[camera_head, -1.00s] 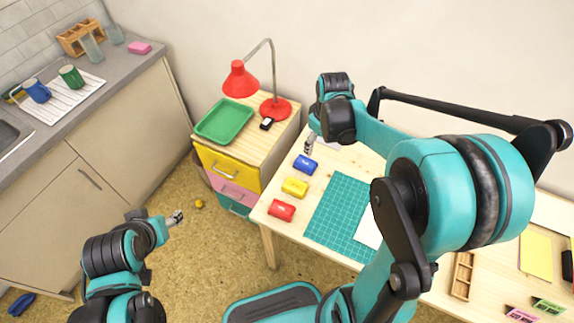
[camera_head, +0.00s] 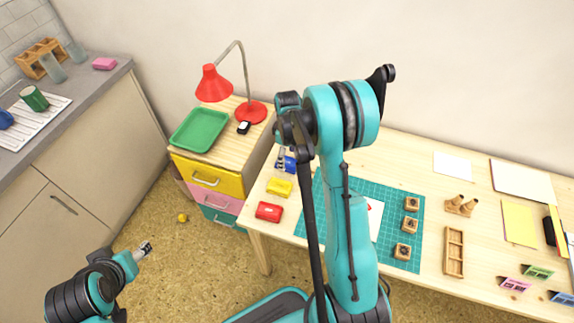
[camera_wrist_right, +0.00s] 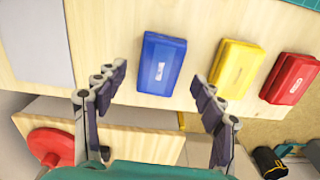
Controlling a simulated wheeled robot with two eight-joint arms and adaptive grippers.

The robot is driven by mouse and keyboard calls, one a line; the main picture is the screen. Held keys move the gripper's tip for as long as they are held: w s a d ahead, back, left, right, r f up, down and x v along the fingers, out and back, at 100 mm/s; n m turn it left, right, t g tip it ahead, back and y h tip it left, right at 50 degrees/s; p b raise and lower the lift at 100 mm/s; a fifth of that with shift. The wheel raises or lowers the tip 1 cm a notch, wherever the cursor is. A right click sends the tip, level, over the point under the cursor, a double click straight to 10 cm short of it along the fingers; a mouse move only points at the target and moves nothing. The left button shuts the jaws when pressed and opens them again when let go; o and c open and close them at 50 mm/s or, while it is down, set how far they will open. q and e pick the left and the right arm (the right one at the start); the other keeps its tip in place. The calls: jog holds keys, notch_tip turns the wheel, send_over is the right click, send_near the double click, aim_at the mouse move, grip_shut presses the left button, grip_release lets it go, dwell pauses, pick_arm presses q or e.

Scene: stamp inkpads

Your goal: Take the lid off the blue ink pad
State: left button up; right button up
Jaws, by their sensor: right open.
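The blue ink pad (camera_wrist_right: 161,63) lies closed on the wooden table in the right wrist view. In the head view only part of the blue ink pad (camera_head: 288,163) shows past my right arm. My right gripper (camera_wrist_right: 160,90) is open and empty, with its fingers spread to either side below the blue pad; it does not touch it. In the head view my right gripper (camera_head: 282,158) hangs at the table's left end by the blue pad. My left gripper (camera_head: 146,248) is low over the floor, away from the table; its jaw state is too small to tell.
A yellow ink pad (camera_head: 279,187) and a red ink pad (camera_head: 268,212) sit in a row with the blue one. A green cutting mat (camera_head: 395,195) lies to their right. A drawer cabinet with a green tray (camera_head: 199,131) and a red lamp (camera_head: 252,112) stands left.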

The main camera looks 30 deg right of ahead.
jog(key=shift+f, duration=0.9)
jog(key=shift+r, duration=0.1)
jog(key=shift+c, duration=0.3)
jog(key=c, duration=0.9)
jog(key=shift+o, duration=0.2)
